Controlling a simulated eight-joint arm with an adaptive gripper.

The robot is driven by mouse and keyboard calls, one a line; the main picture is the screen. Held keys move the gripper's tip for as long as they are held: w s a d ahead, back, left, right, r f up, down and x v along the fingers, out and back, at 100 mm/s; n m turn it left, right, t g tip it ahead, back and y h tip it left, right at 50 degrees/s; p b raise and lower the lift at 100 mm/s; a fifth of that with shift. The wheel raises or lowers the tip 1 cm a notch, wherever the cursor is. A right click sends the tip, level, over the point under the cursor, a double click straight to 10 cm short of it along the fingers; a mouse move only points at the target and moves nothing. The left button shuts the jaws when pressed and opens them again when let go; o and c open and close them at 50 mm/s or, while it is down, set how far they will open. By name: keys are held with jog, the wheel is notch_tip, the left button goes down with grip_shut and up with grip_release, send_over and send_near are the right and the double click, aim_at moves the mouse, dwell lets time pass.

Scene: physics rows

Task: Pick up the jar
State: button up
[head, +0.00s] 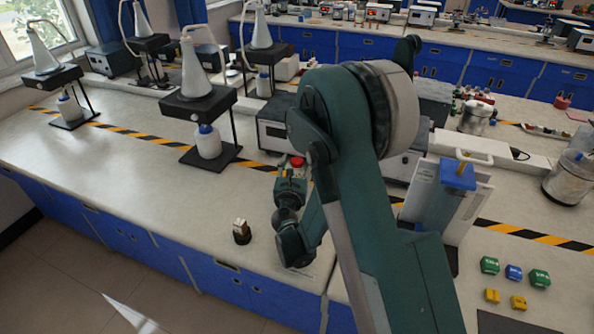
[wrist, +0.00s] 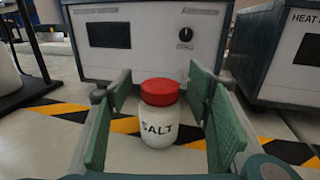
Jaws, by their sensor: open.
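The jar (wrist: 158,127) is white with a red lid and the word SALT on its front. It stands upright on the bench. In the head view only its red lid (head: 297,161) shows clearly, just beyond my gripper (head: 290,180). In the wrist view my gripper (wrist: 161,98) is open, with one green finger pad on each side of the jar. Gaps show between the pads and the jar. I cannot tell how far the jar reaches in between the fingers.
A white heater box (wrist: 150,45) stands close behind the jar, with a second box (wrist: 285,55) at right. A black-yellow stripe (wrist: 70,112) runs along the bench. A small dark item (head: 241,232) stands near the front edge. A black stand (head: 198,104) holds a flask at left.

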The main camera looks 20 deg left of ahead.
jog(key=c, duration=1.2)
jog(key=shift+c, duration=0.6)
jog(key=shift+r, duration=0.4)
jog(key=shift+c, duration=1.1)
jog(key=shift+r+p, duration=1.2)
jog(key=shift+r, duration=3.4)
